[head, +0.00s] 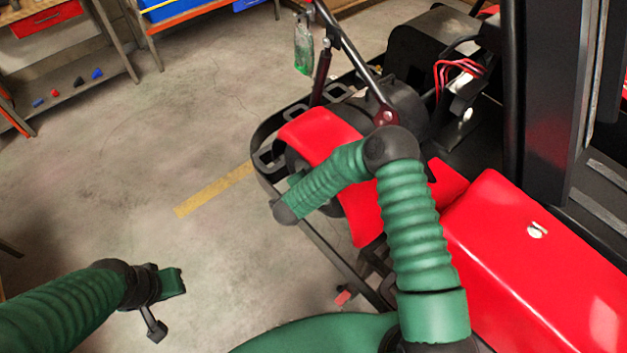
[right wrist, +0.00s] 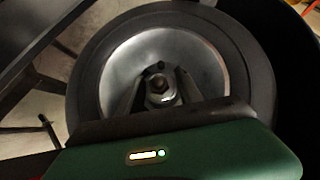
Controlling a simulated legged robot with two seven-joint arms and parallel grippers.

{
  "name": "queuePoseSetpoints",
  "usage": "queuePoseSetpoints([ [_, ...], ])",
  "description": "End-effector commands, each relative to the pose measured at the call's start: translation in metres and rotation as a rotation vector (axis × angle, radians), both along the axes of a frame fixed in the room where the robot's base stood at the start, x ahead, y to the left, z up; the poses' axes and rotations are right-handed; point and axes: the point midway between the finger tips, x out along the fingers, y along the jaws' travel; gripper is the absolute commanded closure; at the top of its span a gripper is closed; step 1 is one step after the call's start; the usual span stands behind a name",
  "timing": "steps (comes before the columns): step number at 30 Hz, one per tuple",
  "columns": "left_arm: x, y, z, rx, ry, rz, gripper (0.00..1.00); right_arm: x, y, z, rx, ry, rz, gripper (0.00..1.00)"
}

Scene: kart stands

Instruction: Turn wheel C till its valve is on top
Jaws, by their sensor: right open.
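A wheel with a dark tyre (right wrist: 88,85) and a smooth grey metal rim (right wrist: 125,55) fills the right wrist view. At its middle is a hub nut (right wrist: 160,88), with a small dark stub just above it. No letter shows, and I cannot make out a valve for certain. My right gripper (right wrist: 160,93) is open, its two dark fingers on either side of the hub; I cannot tell if they touch the rim. In the head view the right gripper is hidden beyond my green forearm. My left gripper (head: 163,305) hangs over bare floor, apart from the kart.
The kart's red bodywork (head: 530,250) fills the right side. A red fender (head: 320,132) and black bumper frame (head: 262,150) lie close around my right forearm. A tag (head: 303,50) hangs near a steering rod. Shelves (head: 75,60) stand at the back left. The floor at left is clear.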

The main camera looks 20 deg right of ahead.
Motion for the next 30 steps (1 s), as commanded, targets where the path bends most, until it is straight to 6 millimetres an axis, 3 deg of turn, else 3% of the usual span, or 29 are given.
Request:
queuePoseSetpoints([
  [5,0.0,0.0,-0.003,0.0,0.0,0.0,0.74,-0.013,0.013,0.012,0.002,0.001,0.006,0.57],
  [18,0.0,0.0,-0.012,0.0,0.0,0.0,0.74,-0.088,0.078,0.083,0.0,-0.004,0.006,0.57],
  [24,0.0,0.0,-0.013,0.0,0.0,0.0,0.74,-0.103,0.09,0.097,0.001,-0.003,0.003,0.57],
  [30,0.0,0.0,-0.013,0.0,0.0,0.0,0.74,-0.104,0.091,0.097,0.0,-0.001,0.002,0.57],
])
